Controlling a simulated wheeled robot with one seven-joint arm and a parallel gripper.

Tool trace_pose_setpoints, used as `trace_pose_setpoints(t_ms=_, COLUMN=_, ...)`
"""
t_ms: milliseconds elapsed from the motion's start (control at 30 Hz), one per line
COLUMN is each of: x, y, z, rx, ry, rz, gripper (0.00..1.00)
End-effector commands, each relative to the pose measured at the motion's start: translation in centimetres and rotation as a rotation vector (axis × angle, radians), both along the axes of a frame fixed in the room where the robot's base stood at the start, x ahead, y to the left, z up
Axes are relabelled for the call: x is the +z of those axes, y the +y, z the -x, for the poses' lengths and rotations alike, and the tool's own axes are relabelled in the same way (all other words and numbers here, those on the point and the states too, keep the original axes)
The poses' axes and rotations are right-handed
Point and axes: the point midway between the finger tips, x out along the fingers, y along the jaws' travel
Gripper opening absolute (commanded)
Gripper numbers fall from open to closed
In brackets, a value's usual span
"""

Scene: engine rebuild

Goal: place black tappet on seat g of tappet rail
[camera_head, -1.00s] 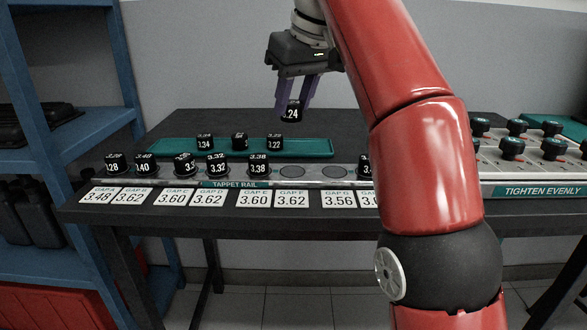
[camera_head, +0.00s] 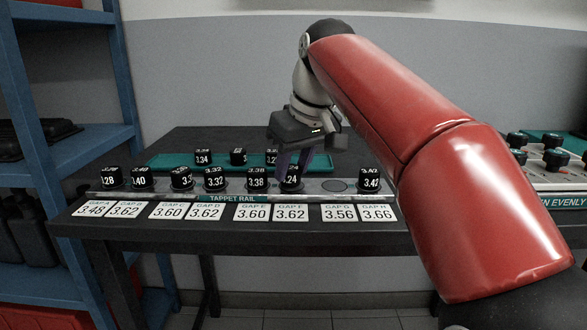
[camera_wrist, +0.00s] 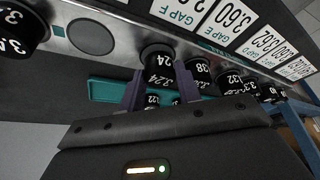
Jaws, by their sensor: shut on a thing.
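A black tappet marked 3.24 (camera_head: 291,178) is between the fingers of my gripper (camera_head: 294,160), which is shut on it. It stands upright at the rail position behind the GAP F label; I cannot tell whether it rests on the seat or hovers just above. The wrist view also shows this tappet (camera_wrist: 160,68) and my fingers (camera_wrist: 158,92). The tappet rail (camera_head: 312,186) runs across the table. Seat g (camera_head: 335,186), behind the GAP G label (camera_head: 340,213), is empty, a bare round disc just right of my gripper. It also shows in the wrist view (camera_wrist: 91,37).
Black tappets stand on the other rail seats, including one marked 3.42 (camera_head: 369,180) right of seat g and one marked 3.38 (camera_head: 257,179) close left of my gripper. A green tray (camera_head: 172,161) behind holds more tappets. Knobs (camera_head: 555,160) stand at right.

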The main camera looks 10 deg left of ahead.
Motion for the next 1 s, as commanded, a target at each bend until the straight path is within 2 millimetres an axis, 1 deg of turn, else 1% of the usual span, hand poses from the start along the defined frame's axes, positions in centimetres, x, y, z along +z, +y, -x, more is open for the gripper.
trace_pose_setpoints(t_ms=267, x=-0.13, y=0.00, z=-0.01, rx=0.000, ry=0.000, rz=0.000, gripper=0.10)
trace_pose_setpoints(t_ms=433, x=-0.66, y=0.00, z=-0.01, rx=0.000, ry=0.000, rz=0.000, gripper=0.10)
trace_pose_setpoints(t_ms=467, x=-0.54, y=0.01, z=-0.02, rx=0.000, ry=0.000, rz=0.000, gripper=0.37)
trace_pose_setpoints(t_ms=600, x=-0.53, y=0.00, z=-0.02, rx=0.000, ry=0.000, rz=0.000, gripper=0.55)
trace_pose_setpoints(t_ms=1000, x=-0.84, y=0.03, z=-0.07, rx=-0.001, ry=-0.002, rz=0.000, gripper=0.55)
